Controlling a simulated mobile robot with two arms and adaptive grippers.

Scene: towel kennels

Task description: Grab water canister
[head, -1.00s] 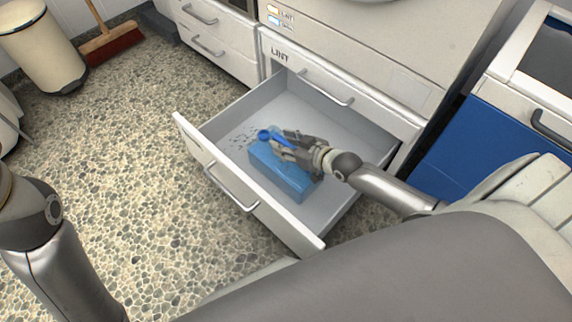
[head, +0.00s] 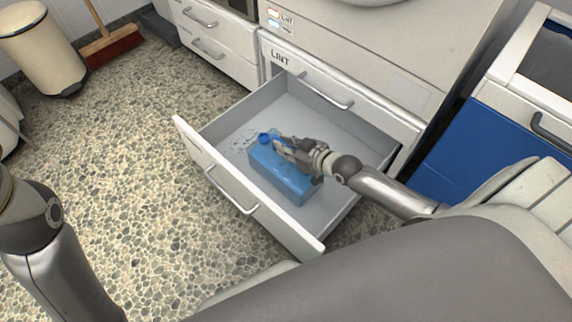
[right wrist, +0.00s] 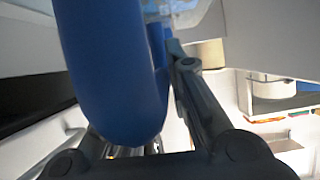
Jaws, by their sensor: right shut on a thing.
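The blue water canister (head: 277,175) lies in the open drawer (head: 230,175) labelled LINT, with its darker blue cap end (head: 266,138) toward the back left. My right gripper (head: 285,147) reaches over it from the right and is shut on the canister, at its upper side by the cap end. In the right wrist view a thick, rounded blue part of the canister (right wrist: 112,65) fills the space by the fingers. The exact contact is partly hidden by the gripper. My left arm shows at the left edge, its gripper out of the picture.
The drawer front with its bar handle (head: 232,190) and the side walls surround the canister. Dark specks lie on the drawer floor. Cabinets (head: 345,60) stand behind. A bin (head: 40,45), a broom (head: 110,45) and open pebbled floor are at the left.

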